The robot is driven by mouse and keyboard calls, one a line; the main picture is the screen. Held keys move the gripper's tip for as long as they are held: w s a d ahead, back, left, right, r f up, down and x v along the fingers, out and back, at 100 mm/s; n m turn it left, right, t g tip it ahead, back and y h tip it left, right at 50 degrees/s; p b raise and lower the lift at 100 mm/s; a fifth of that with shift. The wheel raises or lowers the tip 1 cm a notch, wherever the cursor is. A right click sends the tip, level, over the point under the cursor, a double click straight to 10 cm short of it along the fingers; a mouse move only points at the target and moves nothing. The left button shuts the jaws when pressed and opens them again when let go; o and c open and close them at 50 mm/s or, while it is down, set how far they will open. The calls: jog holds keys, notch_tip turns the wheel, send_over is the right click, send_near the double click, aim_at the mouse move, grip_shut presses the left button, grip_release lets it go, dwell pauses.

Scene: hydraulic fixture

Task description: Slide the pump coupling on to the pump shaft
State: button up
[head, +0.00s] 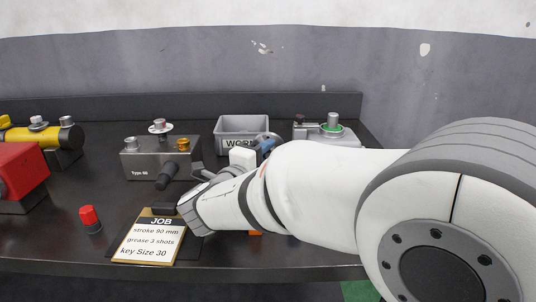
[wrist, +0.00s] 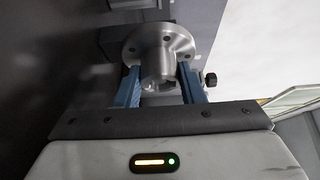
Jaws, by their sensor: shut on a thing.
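In the wrist view, the pump coupling (wrist: 160,42) is a bright metal flange with bolt holes and a short hub with a bore. My gripper (wrist: 160,75) has its two blue fingers shut on the hub, one on each side. A dark grey block (wrist: 112,38) lies just behind the flange's left side; I cannot tell whether they touch. No pump shaft can be made out, and whether one is in the bore cannot be told.
A grey bin (head: 220,124) stands at the back. A grey "Type 80" block (head: 140,165) is left of my gripper. A grey unit with a green ring (head: 345,140) is to the right. A job board (head: 150,238) and red-capped item (head: 90,220) lie in front.

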jog(key=shift+r, duration=0.1)
jog(key=shift+s+b, duration=0.4)
jog(key=shift+s, duration=2.1)
